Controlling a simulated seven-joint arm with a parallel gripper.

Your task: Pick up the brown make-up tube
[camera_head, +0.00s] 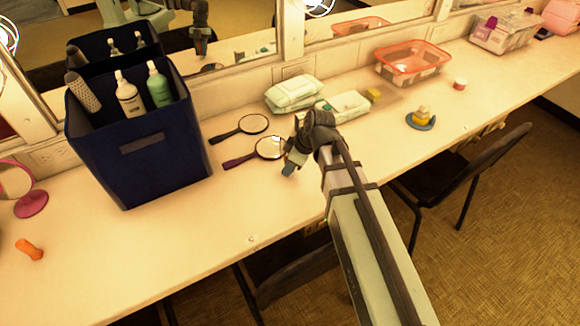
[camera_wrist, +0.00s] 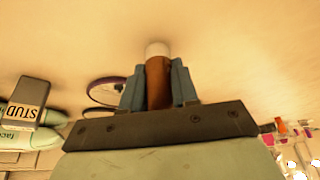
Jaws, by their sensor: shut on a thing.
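The brown make-up tube (camera_wrist: 158,82) stands out between the two blue fingers of my gripper (camera_wrist: 158,85) in the wrist view. It has a brown body and a pale, whitish end (camera_wrist: 157,49). The fingers are shut on its sides. In the head view my gripper (camera_head: 289,168) is low over the counter, just right of the purple-handled hand mirror. The tube is hidden there by the gripper and arm. I cannot tell whether the tube touches the counter.
Two hand mirrors (camera_head: 268,148) (camera_head: 251,124) lie left of my gripper. A dark blue bin (camera_head: 140,160) with bottles stands farther left. Wipe packs (camera_head: 292,92) lie behind. An orange basket (camera_head: 411,60) is at back right. The counter's front left is mostly clear.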

